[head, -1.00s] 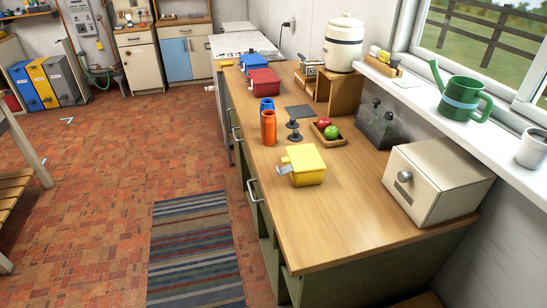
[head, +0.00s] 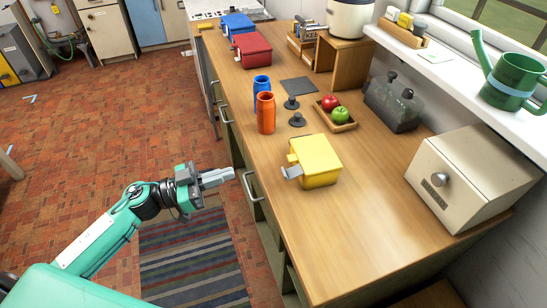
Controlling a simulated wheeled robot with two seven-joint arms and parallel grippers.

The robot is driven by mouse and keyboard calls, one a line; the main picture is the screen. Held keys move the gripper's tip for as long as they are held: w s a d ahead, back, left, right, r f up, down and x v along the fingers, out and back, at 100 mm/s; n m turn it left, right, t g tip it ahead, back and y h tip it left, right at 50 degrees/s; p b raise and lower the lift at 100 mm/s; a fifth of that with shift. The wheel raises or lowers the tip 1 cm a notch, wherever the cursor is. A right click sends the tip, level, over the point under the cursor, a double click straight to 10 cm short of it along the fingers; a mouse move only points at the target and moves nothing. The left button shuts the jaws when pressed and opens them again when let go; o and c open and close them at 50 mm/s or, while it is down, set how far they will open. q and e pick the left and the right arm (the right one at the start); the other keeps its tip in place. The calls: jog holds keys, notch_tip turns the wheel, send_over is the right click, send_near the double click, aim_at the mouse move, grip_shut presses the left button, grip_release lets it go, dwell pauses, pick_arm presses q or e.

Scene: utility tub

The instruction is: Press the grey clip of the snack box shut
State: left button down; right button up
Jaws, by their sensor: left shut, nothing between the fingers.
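The snack box (head: 318,162) is a yellow box with a lid, standing on the wooden counter near its front edge. Its grey clip (head: 292,172) sticks out at an angle from the box's left side, away from the wall. My left gripper (head: 231,174) is shut and empty. It is over the floor side of the counter, to the left of the clip and apart from it, with its fingers pointing right toward the box. My right gripper is not in view.
Orange (head: 266,114) and blue (head: 261,86) bottles and dark stoppers (head: 297,119) stand behind the box. A wooden tray (head: 342,125) holds a red and a green apple. A cream bread bin (head: 465,185) stands right. The counter's front right is clear.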

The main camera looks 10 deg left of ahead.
aim_at(292, 170)
pick_arm(q)
jog(key=shift+s+d+r+m+g+h, duration=0.2)
jog(key=shift+d+r+m+g+h, duration=0.1)
jog(key=shift+d+r+m+g, duration=0.25)
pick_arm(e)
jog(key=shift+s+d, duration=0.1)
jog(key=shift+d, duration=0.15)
